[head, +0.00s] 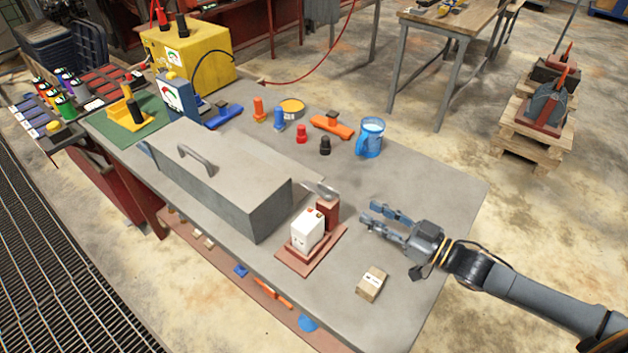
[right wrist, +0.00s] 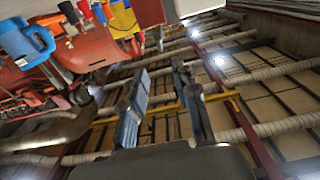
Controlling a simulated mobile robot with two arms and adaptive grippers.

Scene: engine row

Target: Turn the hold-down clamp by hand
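The hold-down clamp (head: 320,188) is a grey metal bar on top of a red-brown post (head: 328,212), in the head view. The bar lies at an angle above a white block (head: 307,232), which sits on a red-brown base plate (head: 295,264). My right gripper (head: 370,213) is open and empty. It is to the right of the post, with its fingers toward it and a gap between them. In the right wrist view its two fingers (right wrist: 160,75) stand apart with nothing between them; I cannot make out the clamp there. My left gripper is not in view.
A long grey toolbox (head: 265,210) stands left of the clamp. A blue mug (head: 370,138) and several coloured items stand behind. The bench (head: 430,190) is clear on the right.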

